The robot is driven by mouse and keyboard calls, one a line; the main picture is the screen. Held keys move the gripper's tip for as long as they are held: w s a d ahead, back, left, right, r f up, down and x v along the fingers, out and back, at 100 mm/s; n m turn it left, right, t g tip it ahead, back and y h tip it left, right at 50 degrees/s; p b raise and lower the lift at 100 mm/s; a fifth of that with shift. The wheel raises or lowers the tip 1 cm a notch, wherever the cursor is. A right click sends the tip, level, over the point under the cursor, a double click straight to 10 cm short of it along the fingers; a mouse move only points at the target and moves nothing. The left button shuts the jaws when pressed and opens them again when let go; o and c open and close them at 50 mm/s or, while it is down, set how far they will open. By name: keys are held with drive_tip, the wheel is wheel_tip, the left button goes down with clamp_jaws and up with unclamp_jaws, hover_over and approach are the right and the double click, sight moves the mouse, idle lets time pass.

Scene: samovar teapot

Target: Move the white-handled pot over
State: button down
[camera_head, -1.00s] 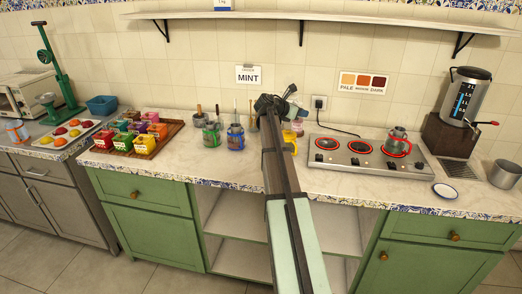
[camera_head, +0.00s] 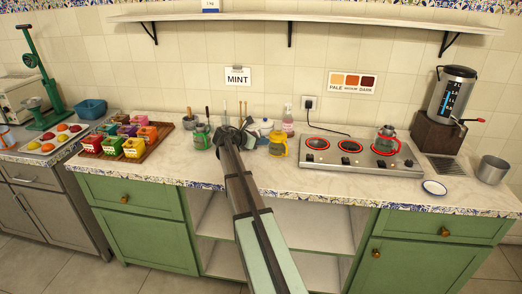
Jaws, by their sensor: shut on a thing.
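My gripper (camera_head: 240,130) is over the counter, left of the yellow pot. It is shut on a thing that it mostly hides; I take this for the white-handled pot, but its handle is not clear. Just right of my gripper is a small white and blue item (camera_head: 265,127), and I cannot tell if it touches the gripper. A green-handled pot (camera_head: 201,138) stands to the left. A yellow pot (camera_head: 278,146) stands to the right. A red-handled pot (camera_head: 386,139) sits on the stove's right burner.
The stove (camera_head: 335,160) has several glowing red burners. A tray of coloured boxes (camera_head: 158,146) lies at the left. A pink bottle (camera_head: 288,120) stands behind the yellow pot. A small white dish (camera_head: 434,188) and a metal cup (camera_head: 491,170) are at the right.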

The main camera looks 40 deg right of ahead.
drive_tip(key=shift+f, duration=2.15)
drive_tip(key=shift+f, duration=0.15)
drive_tip(key=c, duration=1.1)
unclamp_jaws()
drive_tip(key=shift+a+r, duration=0.15)
drive_tip(key=shift+r, duration=0.05)
drive_tip(key=v, duration=1.1)
drive_tip(key=shift+a+r, duration=0.1)
drive_tip(key=shift+a, duration=0.2)
